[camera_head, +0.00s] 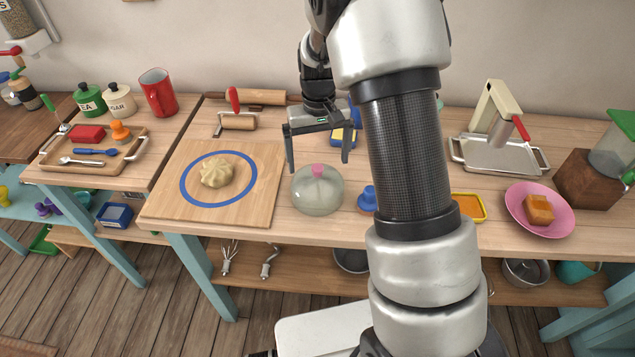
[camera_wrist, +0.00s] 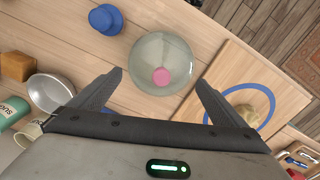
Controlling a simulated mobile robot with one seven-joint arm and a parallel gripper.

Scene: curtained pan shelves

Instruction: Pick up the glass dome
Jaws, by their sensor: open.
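The glass dome (camera_head: 316,198) is a clear, rounded cover with a pink knob (camera_head: 318,170) on top. It stands on the wooden table near the front edge, right of the pastry board. It also shows in the wrist view (camera_wrist: 150,58), with its pink knob (camera_wrist: 161,76) facing the camera. My gripper (camera_head: 318,168) is open and empty, with its fingers pointing down above and behind the dome. In the wrist view my gripper (camera_wrist: 158,78) has its two fingers apart, with the knob between them in the picture. I cannot tell the exact height gap.
A wooden board (camera_head: 165,208) with dough (camera_head: 217,172) lies left of the dome. A blue object (camera_head: 367,198) stands close on its right. A rolling pin (camera_head: 255,97) and a small roller (camera_head: 238,121) lie behind. A pink plate (camera_head: 540,225) is far right.

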